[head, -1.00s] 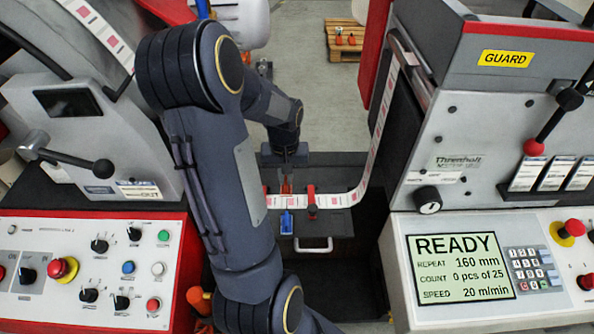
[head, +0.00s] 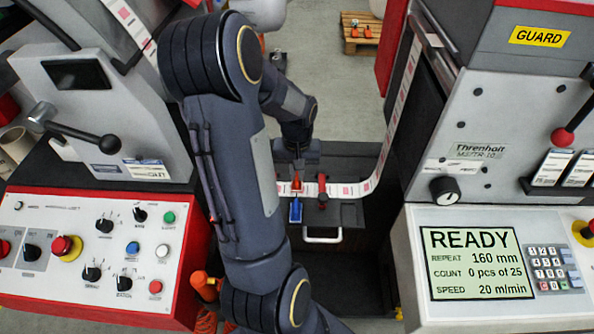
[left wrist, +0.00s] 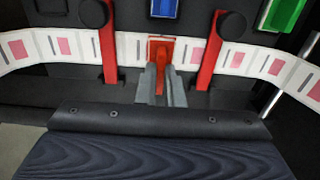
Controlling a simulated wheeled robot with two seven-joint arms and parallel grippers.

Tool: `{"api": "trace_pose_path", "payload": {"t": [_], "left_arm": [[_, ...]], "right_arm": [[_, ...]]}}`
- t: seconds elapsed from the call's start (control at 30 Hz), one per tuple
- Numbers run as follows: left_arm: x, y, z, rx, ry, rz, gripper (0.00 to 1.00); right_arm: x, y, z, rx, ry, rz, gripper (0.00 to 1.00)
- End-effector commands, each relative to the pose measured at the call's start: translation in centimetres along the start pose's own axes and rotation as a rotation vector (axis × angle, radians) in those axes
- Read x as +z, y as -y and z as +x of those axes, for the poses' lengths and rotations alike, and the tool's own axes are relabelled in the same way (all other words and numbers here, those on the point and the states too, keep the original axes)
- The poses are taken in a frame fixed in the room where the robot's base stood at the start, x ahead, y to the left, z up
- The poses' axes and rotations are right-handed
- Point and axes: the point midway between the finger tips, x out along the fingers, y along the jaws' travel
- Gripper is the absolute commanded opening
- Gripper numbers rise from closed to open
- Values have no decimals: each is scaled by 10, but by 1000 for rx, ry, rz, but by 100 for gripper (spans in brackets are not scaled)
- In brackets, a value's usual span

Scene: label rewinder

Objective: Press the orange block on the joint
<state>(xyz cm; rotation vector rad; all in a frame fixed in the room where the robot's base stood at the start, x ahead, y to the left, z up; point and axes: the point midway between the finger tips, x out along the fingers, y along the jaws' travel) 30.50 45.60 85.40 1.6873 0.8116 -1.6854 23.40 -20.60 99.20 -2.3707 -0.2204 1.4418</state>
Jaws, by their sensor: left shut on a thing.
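The orange block (head: 297,182) is in the jaws of my left gripper (head: 298,168), which points down at the label web. In the left wrist view, the gripper (left wrist: 160,86) is shut on the red-orange block (left wrist: 161,50). The block overlaps the white web (left wrist: 130,47) with pink labels, between two red clamps (left wrist: 107,45) (left wrist: 207,52). The block covers the web behind it, so the joint cannot be made out, and I cannot tell whether they touch. My right gripper is out of view.
A blue block (head: 295,211) lies just in front of the web; a green block (left wrist: 283,14) shows in the wrist view. A white handle (head: 322,238) is below. Machine housings with control panels (head: 95,255) flank the gap. The display (head: 477,262) reads READY.

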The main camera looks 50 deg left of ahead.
Motion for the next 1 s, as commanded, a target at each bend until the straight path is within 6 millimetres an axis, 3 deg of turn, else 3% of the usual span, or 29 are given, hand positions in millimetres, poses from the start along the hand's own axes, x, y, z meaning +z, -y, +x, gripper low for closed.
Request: {"api": "trace_pose_path", "payload": {"t": [1.0], "left_arm": [[0, 0, 19, 0, 0, 0, 0]], "right_arm": [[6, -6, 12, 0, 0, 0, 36]]}}
